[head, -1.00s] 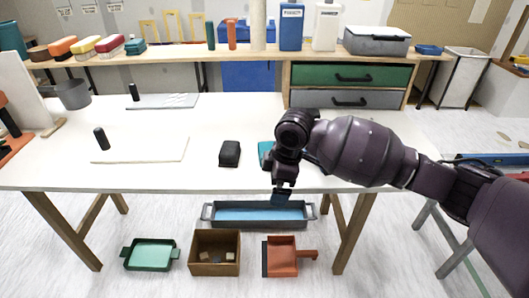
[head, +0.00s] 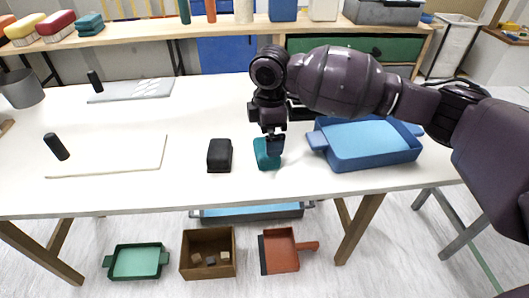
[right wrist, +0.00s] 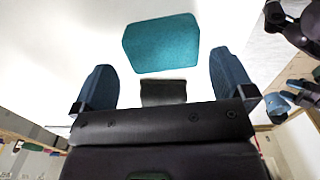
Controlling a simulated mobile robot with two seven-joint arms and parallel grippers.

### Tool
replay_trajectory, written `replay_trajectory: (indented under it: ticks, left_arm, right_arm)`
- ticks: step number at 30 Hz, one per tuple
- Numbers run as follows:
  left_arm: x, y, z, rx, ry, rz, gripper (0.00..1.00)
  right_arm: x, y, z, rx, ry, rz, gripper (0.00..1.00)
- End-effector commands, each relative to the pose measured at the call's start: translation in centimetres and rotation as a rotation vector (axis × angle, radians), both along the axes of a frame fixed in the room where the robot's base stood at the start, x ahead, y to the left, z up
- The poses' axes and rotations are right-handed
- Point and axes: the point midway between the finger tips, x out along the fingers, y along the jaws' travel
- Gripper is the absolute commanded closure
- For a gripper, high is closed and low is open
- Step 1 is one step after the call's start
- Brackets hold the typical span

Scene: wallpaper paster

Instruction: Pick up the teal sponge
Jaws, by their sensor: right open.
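A teal sponge (head: 261,156) lies on the white table near its front edge, between a black block (head: 219,156) and a blue tray (head: 372,147). My right gripper (head: 274,142) points down just above the sponge and overlaps its right part in the head view. In the right wrist view the sponge (right wrist: 160,43) shows whole, beyond and between the two spread blue fingertips (right wrist: 162,68). The right gripper is open and empty, with clear gaps between fingers and sponge in that view. My left gripper is in neither view.
A pale board (head: 108,156) with a black-handled tool (head: 56,147) lies left on the table. A grey sheet (head: 132,89) lies behind it. A shelf (head: 150,37) at the back holds brushes and another teal stack (head: 90,25). Bins stand on the floor.

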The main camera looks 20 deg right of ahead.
Motion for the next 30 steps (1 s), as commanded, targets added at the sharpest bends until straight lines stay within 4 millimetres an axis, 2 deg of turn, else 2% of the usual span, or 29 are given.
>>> replay_trajectory:
  ticks: [1, 8, 13, 16, 25, 30]
  left_arm:
    - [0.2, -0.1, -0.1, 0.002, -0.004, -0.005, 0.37]
    - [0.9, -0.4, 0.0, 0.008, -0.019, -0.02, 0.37]
    - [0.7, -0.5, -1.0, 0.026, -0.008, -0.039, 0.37]
    - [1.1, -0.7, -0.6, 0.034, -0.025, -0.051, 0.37]
    - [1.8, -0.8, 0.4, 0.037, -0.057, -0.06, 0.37]
    - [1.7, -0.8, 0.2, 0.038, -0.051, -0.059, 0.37]
  right_arm:
    - [0.0, 0.0, -0.8, 0.0, 0.005, 0.0, 0.0]
    - [0.0, 0.2, -2.1, 0.0, 0.002, 0.001, 0.0]
    - [-0.2, 0.8, -4.9, 0.0, 0.008, 0.002, 0.0]
    - [-0.2, 0.7, -5.9, 0.0, 0.006, 0.0, 0.0]
    - [-0.1, 0.7, -5.8, 0.0, -0.005, -0.001, 0.0]
    - [-0.1, 0.7, -5.8, 0.0, -0.004, 0.0, 0.26]
